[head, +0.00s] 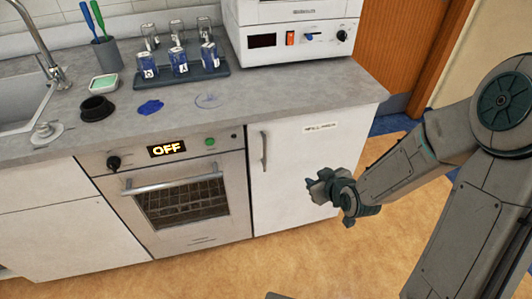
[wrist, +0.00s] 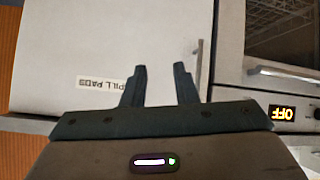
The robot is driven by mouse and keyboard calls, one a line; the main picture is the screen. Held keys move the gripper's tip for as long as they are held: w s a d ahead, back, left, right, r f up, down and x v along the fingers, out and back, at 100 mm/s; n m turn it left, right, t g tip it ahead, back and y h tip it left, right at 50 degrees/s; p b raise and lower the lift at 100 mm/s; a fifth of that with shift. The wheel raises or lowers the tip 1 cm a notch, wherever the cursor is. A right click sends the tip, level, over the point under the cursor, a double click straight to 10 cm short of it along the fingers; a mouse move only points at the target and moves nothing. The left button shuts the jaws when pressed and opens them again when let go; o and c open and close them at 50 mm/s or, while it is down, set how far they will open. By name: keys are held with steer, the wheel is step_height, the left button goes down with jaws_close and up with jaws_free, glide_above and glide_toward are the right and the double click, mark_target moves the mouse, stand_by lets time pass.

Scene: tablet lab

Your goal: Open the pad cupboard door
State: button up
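The pad cupboard door (head: 295,178) is a white panel to the right of the oven, and it is shut. Its upright bar handle (head: 264,151) sits near the door's left edge. A label reading "SPILL PADS" is on the door in the wrist view (wrist: 102,82), where the picture is upside down. My gripper (head: 312,184) is in front of the door, to the right of and lower than the handle. In the wrist view its two fingers (wrist: 160,84) stand apart with nothing between them. The handle (wrist: 198,64) shows just beyond the right finger; they appear apart.
The oven (head: 185,200) with its bar handle and "OFF" display is left of the door. The grey counter (head: 270,105) above holds a bottle tray (head: 180,80), a black bowl (head: 97,108) and a white machine (head: 295,35). The floor in front is clear.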

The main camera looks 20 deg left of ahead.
mark_target(265, 153)
steer(key=s+a+f+t+y+b, duration=0.1)
steer(key=a+f+t+y+b, duration=0.3)
steer(key=a, duration=0.4)
steer(key=w+a, duration=0.3)
steer(key=w+a+r+y, duration=0.1)
steer(key=w+a, duration=0.2)
steer(key=w+a+m+y+p, duration=0.1)
steer(key=w+a, duration=0.2)
steer(key=a, duration=0.1)
steer(key=shift+w+r+t, duration=0.2)
steer(key=shift+r+t, duration=0.15)
steer(key=shift+t, duration=0.05)
steer(key=shift+c, duration=0.4)
